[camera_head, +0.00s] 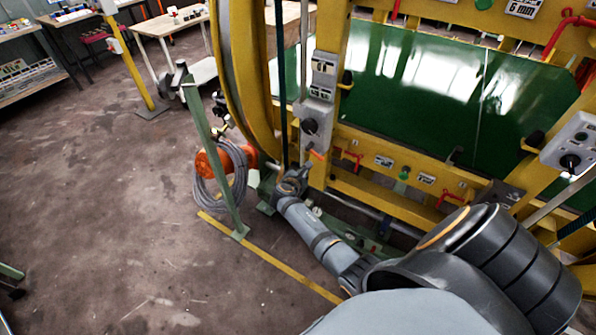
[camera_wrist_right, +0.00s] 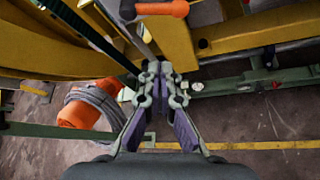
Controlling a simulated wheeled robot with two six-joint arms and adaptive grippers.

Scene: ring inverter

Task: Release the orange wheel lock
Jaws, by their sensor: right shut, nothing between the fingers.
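An orange handle (camera_wrist_right: 165,8), which looks like the wheel lock, sits at the top edge of the right wrist view, partly cut off, beside a grey metal bar. A small orange lever (camera_head: 317,154) shows in the head view on the yellow frame, just above the end of my right arm. My right gripper (camera_wrist_right: 161,70) is shut and empty, below the orange handle in the wrist view with a visible gap between them. In the head view the end of my right arm is low beside the frame, and its fingers are not clear. My left gripper is out of view.
The yellow ring frame (camera_head: 340,65) with a green panel (camera_head: 430,95) stands close to my arm. A green post (camera_head: 208,150) with a coiled grey cable (camera_head: 222,195) and an orange housing (camera_wrist_right: 80,113) stands left.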

